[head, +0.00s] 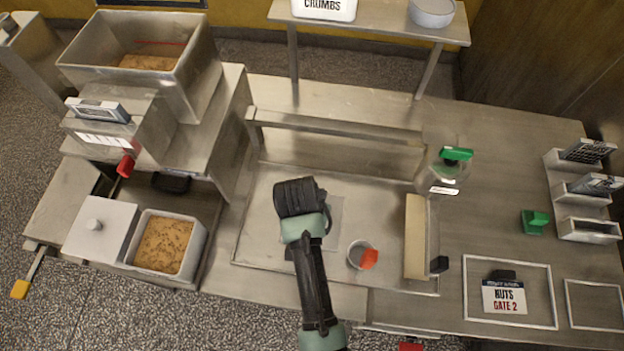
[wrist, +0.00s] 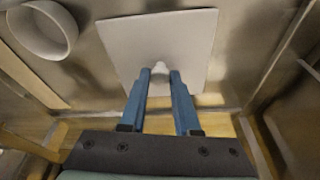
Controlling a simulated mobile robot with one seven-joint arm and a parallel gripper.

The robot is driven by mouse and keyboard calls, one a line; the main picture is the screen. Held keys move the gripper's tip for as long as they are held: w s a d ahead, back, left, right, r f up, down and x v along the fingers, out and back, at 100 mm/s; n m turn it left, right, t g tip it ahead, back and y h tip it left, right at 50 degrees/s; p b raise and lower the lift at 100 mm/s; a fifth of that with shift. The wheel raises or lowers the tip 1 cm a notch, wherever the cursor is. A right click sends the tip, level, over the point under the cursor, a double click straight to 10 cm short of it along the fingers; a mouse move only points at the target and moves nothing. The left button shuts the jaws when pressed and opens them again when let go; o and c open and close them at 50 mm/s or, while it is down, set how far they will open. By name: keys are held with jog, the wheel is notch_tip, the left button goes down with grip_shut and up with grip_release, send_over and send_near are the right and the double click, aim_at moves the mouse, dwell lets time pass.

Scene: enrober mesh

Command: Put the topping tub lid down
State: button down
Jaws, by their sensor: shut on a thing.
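The topping tub lid (wrist: 190,40) is a flat, pale square plate with a small knob. In the wrist view my gripper (wrist: 160,76) is shut on that knob, with a blue finger on each side. In the head view part of the lid (head: 334,222) shows beside my dark wrist, over the metal tray in the middle of the bench. My fingertips are hidden there by my arm. I cannot tell whether the lid touches the tray or hangs just above it. An open tub of brown crumbs (head: 165,244) stands at the left.
A grey lidded tub (head: 100,228) with a knob adjoins the open tub. A small cup (head: 358,254) with a red-orange part stands right of the lid, near a tan bar (head: 416,237). The metal tray (head: 262,240) has bare space left of the lid.

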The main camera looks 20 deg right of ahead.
jog(key=shift+f, duration=0.1)
jog(key=c, duration=1.1)
grip_release()
jog(key=shift+f, duration=0.1)
jog(key=o, duration=0.5)
